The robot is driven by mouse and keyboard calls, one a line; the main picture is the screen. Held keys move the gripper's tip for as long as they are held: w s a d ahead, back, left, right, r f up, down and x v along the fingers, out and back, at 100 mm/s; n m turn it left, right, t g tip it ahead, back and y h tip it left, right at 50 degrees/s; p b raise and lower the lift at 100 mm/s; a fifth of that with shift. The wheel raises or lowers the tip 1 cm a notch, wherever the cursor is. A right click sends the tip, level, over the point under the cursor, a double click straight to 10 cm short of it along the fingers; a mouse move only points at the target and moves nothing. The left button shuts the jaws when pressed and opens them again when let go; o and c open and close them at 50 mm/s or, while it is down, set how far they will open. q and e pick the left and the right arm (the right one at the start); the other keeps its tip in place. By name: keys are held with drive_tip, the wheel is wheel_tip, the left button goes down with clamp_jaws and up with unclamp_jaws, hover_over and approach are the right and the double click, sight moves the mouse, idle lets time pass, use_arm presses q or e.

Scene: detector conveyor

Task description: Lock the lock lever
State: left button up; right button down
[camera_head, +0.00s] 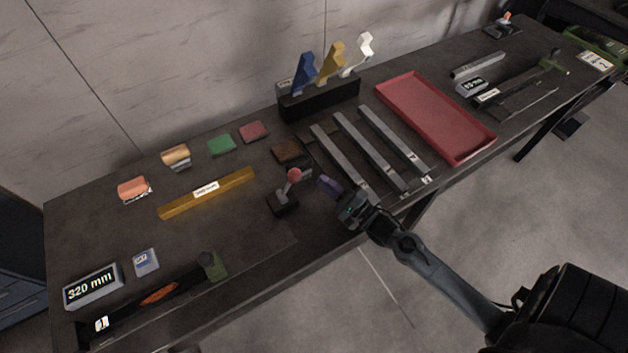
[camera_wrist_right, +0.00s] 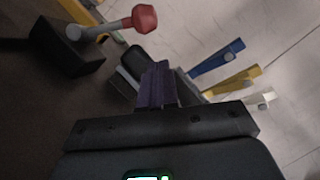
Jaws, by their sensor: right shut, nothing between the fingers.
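The lock lever (camera_head: 291,182) has a red knob, a grey shaft and a dark block base, and stands near the front middle of the table. Its shaft leans up and to the right. The lever also shows at the upper left of the right wrist view (camera_wrist_right: 100,30). My right gripper (camera_head: 328,184) is just to the right of the lever, apart from it. Its purple fingers are shut with nothing between them, and they also show in the right wrist view (camera_wrist_right: 158,84). My left gripper is not in view.
Grey bars (camera_head: 370,150) and a red tray (camera_head: 436,118) lie right of the lever. A yellow bar (camera_head: 207,193) lies to its left. Behind it are a brown block (camera_head: 287,150) and a rack (camera_head: 320,98) with blue, yellow and white pieces. A 320 mm display (camera_head: 93,286) stands at front left.

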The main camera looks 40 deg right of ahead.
sight(302, 171)
drive_tip(key=shift+w+a+r, duration=0.5)
drive_tip(key=shift+w+a, duration=0.1)
drive_tip(key=shift+a, duration=0.1)
drive_tip(key=shift+w+a+r, duration=0.5)
drive_tip(key=shift+w+a, duration=0.05)
drive_tip(key=shift+a, duration=0.15)
